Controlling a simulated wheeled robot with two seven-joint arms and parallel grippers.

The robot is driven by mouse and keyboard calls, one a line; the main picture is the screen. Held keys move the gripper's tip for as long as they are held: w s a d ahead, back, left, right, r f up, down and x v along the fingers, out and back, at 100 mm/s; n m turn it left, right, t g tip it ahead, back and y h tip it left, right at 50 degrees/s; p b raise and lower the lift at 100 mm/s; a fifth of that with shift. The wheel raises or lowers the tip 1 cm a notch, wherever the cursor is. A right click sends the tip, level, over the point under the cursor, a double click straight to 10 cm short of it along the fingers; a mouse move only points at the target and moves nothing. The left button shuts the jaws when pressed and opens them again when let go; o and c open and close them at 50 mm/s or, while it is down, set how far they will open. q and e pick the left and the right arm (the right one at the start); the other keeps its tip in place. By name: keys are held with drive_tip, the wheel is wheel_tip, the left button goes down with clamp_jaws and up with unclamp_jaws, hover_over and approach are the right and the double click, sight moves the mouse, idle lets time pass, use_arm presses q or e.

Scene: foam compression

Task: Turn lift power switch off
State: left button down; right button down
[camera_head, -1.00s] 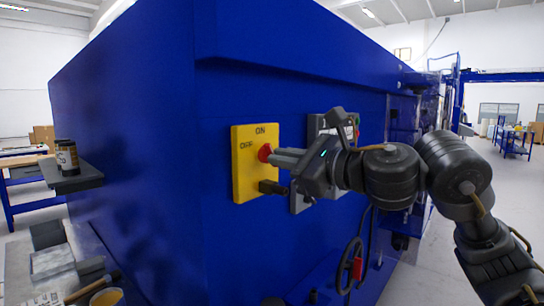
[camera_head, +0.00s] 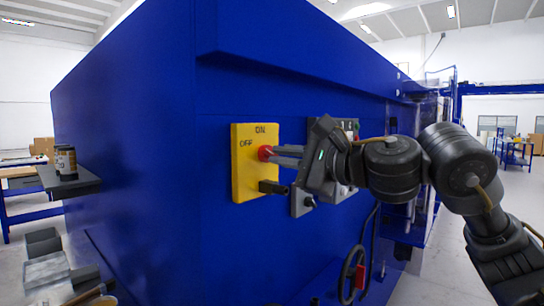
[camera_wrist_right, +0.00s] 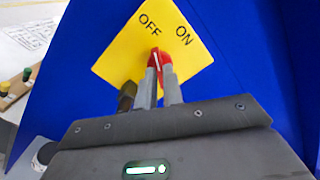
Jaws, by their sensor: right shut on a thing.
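The power switch is a yellow plate (camera_head: 243,172) with ON at its top, OFF at its left and a red knob (camera_head: 264,152). My right gripper (camera_head: 275,152) reaches in from the right and is shut on the red knob. In the right wrist view the gray fingers (camera_wrist_right: 162,84) sit on both sides of the knob (camera_wrist_right: 161,62). There the knob's white mark points up between OFF and ON, apparently nearer to OFF. The fingers hide part of the knob. My left gripper is not in view.
A dark block (camera_head: 271,187) sticks out at the plate's lower right. A gray control panel (camera_head: 303,202) is partly behind my right gripper. The switch is on a large blue machine (camera_head: 130,160). A shelf with cans (camera_head: 66,163) is at left, a handwheel (camera_head: 350,270) below.

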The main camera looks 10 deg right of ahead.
drive_tip(key=shift+f+n+b, duration=0.1)
drive_tip(key=shift+n+b, duration=0.55)
drive_tip(key=shift+n, duration=0.55)
drive_tip(key=n, duration=0.3)
drive_tip(key=shift+n+b, duration=0.3)
drive_tip(key=shift+b, duration=0.05)
drive_tip(key=c, duration=0.8)
unclamp_jaws()
drive_tip(key=shift+o, duration=0.2)
drive_tip(key=shift+d, duration=0.1)
